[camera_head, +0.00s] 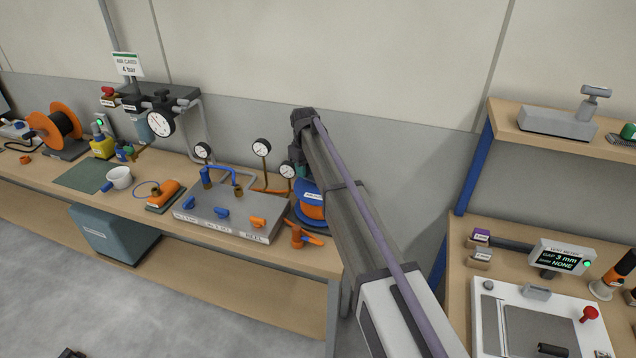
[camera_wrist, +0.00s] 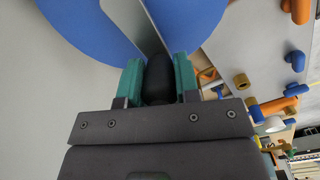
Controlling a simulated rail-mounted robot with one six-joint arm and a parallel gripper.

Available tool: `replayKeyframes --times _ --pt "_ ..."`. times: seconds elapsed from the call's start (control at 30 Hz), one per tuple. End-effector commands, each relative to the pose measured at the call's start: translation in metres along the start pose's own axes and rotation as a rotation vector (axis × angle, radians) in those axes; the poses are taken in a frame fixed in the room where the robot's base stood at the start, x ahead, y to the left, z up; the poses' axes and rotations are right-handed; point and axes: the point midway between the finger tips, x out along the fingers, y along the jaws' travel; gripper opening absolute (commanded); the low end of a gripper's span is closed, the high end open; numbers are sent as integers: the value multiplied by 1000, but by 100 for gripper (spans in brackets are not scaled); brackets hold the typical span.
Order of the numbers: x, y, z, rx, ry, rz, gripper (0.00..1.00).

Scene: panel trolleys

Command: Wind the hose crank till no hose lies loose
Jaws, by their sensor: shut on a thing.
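The hose reel (camera_head: 312,213), with blue flanges and an orange middle, stands at the right end of the left bench, partly hidden by my arm. Its blue disc (camera_wrist: 80,25) fills the top of the wrist view. A grey crank bar (camera_wrist: 134,22) crosses the disc and leads to a black handle knob (camera_wrist: 158,72). My gripper (camera_wrist: 158,78) is shut on this knob, one teal finger on each side. A short orange hose length (camera_head: 270,190) shows on the bench behind the grey panel, left of the reel; its far end is hidden.
A grey valve panel (camera_head: 225,212) with blue and orange handles and several gauges stands left of the reel. An orange fitting (camera_head: 303,237) is in front of the reel. A shelf (camera_head: 560,125) and second bench (camera_head: 458,290) are at right.

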Motion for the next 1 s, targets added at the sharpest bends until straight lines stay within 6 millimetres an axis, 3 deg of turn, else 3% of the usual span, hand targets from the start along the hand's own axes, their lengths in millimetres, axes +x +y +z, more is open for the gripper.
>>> replayKeyframes --times 0.2,1.0 --pt "0 13 -2 2 -1 0 5" --pt "0 32 1 2 -2 0 5"
